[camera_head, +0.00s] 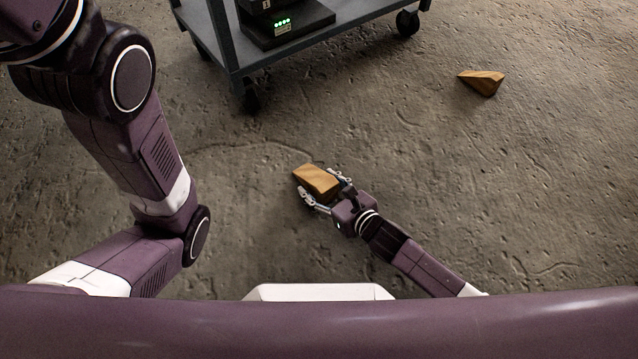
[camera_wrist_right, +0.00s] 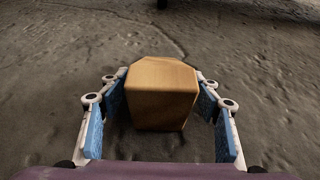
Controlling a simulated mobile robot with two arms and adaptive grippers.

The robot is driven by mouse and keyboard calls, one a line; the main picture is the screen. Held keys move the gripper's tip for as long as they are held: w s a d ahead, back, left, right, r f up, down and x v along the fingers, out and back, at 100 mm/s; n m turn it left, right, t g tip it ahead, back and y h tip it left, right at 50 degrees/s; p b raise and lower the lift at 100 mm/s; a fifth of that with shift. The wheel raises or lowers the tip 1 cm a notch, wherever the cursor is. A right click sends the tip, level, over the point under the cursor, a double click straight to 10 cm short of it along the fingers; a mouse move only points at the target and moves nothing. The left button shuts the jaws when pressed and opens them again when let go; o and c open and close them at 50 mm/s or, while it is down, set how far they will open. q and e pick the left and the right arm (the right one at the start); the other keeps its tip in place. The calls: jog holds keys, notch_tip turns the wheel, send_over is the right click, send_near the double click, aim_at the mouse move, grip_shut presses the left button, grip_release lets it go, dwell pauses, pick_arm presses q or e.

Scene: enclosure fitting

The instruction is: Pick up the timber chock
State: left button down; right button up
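A wooden wedge-shaped timber chock (camera_head: 316,180) lies on the concrete floor in the lower middle of the head view. My right gripper (camera_head: 326,187) reaches it from the lower right, with its fingers around the chock's near end. In the right wrist view the chock (camera_wrist_right: 163,95) stands between the two blue-padded fingers (camera_wrist_right: 162,110). Narrow gaps show between the pads and the chock's sides, so the gripper looks open. The chock's underside is hidden. A second wooden chock (camera_head: 483,82) lies on the floor at the upper right. My left gripper is out of view.
A grey wheeled cart (camera_head: 237,62) stands at the top, carrying a black device (camera_head: 287,24) with green lights. Its casters rest on the floor. My left arm fills the left side.

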jog(key=c, duration=1)
jog(key=shift+c, duration=1.1)
jog(key=shift+r, duration=0.15)
